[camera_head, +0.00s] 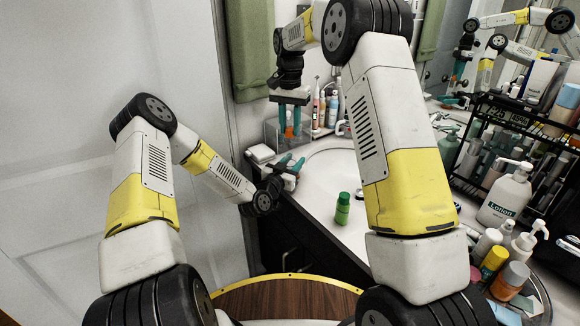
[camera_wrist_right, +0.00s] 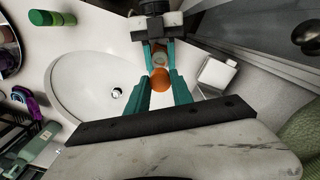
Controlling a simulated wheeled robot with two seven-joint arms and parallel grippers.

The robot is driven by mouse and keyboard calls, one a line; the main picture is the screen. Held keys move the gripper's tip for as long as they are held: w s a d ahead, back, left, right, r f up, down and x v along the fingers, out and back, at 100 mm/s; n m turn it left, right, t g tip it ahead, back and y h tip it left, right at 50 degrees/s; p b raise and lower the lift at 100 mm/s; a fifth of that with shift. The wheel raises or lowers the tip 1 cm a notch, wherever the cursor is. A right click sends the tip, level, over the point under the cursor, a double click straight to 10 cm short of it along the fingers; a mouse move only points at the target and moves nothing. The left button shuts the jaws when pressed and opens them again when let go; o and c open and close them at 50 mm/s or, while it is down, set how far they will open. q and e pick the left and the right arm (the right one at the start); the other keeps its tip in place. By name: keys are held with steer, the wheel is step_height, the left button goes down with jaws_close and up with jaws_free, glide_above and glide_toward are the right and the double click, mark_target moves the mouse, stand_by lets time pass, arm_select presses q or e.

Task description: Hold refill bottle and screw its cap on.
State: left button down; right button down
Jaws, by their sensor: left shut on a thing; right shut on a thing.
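My right gripper (camera_head: 289,122) points down from above at the back of the counter. It is shut on the orange cap (camera_head: 289,132), which also shows between its teal fingers in the right wrist view (camera_wrist_right: 160,79). My left gripper (camera_head: 290,163) is lower, near the counter's left edge. In the right wrist view, the left gripper (camera_wrist_right: 159,55) is shut on what looks like the refill bottle (camera_wrist_right: 158,58), seen from above. The cap is above the bottle and overlaps it in that view. The bottle is hardly visible in the head view, and I cannot tell whether cap and bottle touch.
A green bottle (camera_head: 342,208) stands alone on the counter beside the sink (camera_head: 325,170). Several bottles (camera_head: 332,105) stand at the back. A black rack (camera_head: 510,120) and a lotion bottle (camera_head: 505,195) crowd the right. A white box (camera_head: 261,153) is left of the grippers.

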glide_above(290, 154)
steer(key=shift+s+f, duration=0.1)
steer(key=shift+f, duration=2.35)
steer(key=shift+f, duration=0.85)
steer(key=shift+f, duration=0.6)
